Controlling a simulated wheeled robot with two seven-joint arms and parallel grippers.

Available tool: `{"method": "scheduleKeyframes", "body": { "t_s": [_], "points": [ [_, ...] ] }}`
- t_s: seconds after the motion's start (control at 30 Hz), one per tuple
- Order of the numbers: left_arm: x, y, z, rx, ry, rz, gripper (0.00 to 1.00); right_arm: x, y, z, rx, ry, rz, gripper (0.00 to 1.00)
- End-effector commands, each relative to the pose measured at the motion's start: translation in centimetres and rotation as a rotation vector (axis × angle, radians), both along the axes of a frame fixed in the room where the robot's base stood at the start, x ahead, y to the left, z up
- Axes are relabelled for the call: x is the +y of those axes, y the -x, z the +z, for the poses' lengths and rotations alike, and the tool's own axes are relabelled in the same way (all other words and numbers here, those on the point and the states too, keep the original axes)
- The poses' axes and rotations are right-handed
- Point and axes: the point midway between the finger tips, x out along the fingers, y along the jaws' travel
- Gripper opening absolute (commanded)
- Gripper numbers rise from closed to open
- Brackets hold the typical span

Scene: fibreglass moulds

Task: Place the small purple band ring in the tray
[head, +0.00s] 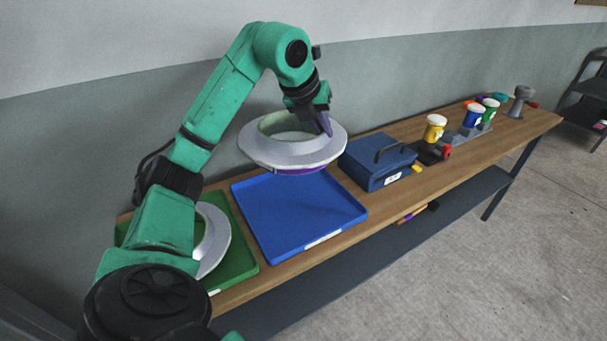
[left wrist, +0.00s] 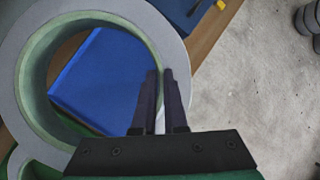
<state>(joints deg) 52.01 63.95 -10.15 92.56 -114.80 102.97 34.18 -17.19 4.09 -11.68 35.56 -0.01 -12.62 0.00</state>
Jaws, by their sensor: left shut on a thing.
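The ring (head: 270,156) has a wide grey flange, a pale green inner wall and a purple band showing under the flange. It hangs nearly level above the blue tray (head: 292,246), apart from it. My left gripper (head: 326,125) is shut on the ring's wall at its right side; in the left wrist view the fingers (left wrist: 161,76) straddle the wall of the ring (left wrist: 176,40). The blue tray also shows through the ring's opening (left wrist: 95,85). The blue tray looks empty. My right gripper is not in view.
A second grey ring (head: 216,242) lies in a green tray (head: 240,262) at left, partly hidden by my left arm. A blue toolbox (head: 372,168) stands right of the blue tray. Several coloured cups, including a yellow one (head: 434,128), stand farther along the wooden bench (head: 470,148).

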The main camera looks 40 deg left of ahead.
Motion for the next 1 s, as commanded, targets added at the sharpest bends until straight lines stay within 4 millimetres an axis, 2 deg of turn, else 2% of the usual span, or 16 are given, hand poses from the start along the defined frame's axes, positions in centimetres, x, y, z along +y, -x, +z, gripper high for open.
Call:
{"method": "scheduleKeyframes", "body": {
  "t_s": [0.03,0.1,0.4,0.73,0.93,1.0],
  "points": [
    [0.0,0.1,-1.9,0.007,-0.002,-0.002,0.0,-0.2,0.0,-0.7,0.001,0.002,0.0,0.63],
    [0.0,0.1,-4.3,0.01,-0.001,-0.003,0.0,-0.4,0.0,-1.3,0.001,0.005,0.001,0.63],
    [-0.2,0.1,-13.2,0.007,0.002,-0.008,0.0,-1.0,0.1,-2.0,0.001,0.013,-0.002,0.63],
    [-0.2,0.1,-18.5,0.004,0.002,-0.008,0.0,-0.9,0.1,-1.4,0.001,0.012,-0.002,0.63],
    [-0.1,0.0,-18.8,0.0,0.001,-0.007,0.0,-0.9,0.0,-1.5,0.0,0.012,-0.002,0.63],
    [-0.2,0.0,-18.9,0.003,0.001,-0.008,0.33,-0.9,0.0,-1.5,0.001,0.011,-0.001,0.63]
  ]
}}
